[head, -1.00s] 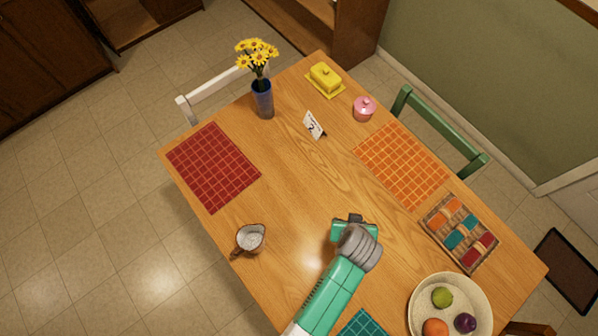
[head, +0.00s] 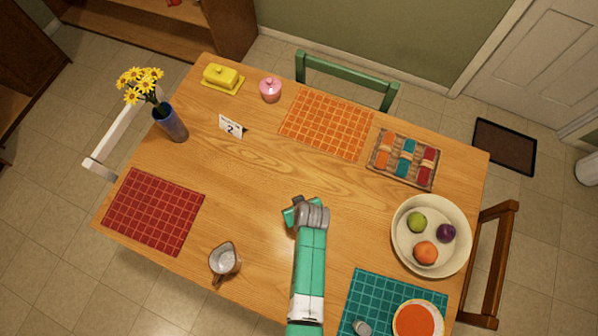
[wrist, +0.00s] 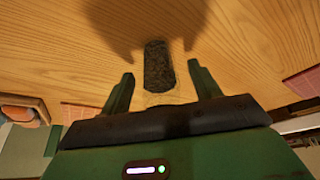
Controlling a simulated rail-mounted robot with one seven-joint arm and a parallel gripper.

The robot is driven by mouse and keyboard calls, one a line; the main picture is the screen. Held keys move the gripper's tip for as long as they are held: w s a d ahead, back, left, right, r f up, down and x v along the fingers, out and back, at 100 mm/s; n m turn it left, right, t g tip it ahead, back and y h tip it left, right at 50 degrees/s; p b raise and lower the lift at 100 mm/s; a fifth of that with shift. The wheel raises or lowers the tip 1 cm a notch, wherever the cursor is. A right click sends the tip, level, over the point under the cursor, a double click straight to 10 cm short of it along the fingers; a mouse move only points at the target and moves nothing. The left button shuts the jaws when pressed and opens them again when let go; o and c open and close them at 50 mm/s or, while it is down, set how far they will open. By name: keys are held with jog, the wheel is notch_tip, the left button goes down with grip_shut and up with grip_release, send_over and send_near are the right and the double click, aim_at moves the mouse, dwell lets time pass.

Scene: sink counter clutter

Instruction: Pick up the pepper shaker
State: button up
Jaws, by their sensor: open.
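The pepper shaker (wrist: 158,66) shows in the wrist view as a dark, speckled cylinder with a clear, pale end. It lies in the gap between the two fingers of my gripper (wrist: 162,80), with wood visible on both sides, so neither finger seems to touch it. The fingers are open.
A small grey-topped shaker (head: 361,327) and an orange-filled bowl (head: 418,322) are on the teal mat (head: 385,290). A small pitcher (head: 224,260) stands left of my arm. The fruit bowl (head: 401,253) is to the right. The table (head: 255,185) is clear around my gripper.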

jog(key=shift+c, duration=0.4)
jog(key=c, duration=1)
jog(key=shift+r, duration=0.1)
jog(key=shift+r, duration=0.6)
notch_tip(320, 180, up, 3)
jog(key=shift+f, duration=0.2)
jog(key=s+d, duration=0.2)
jog(key=s, duration=0.2)
jog(key=s+d, duration=0.2)
jog(key=s, duration=0.3)
jog(key=s+d+r, duration=0.1)
jog(key=s+d, duration=0.1)
jog(key=s, duration=0.3)
jog(key=shift+s+d+r, duration=0.1)
jog(key=shift+s+d, duration=0.15)
jog(key=shift+d, duration=0.15)
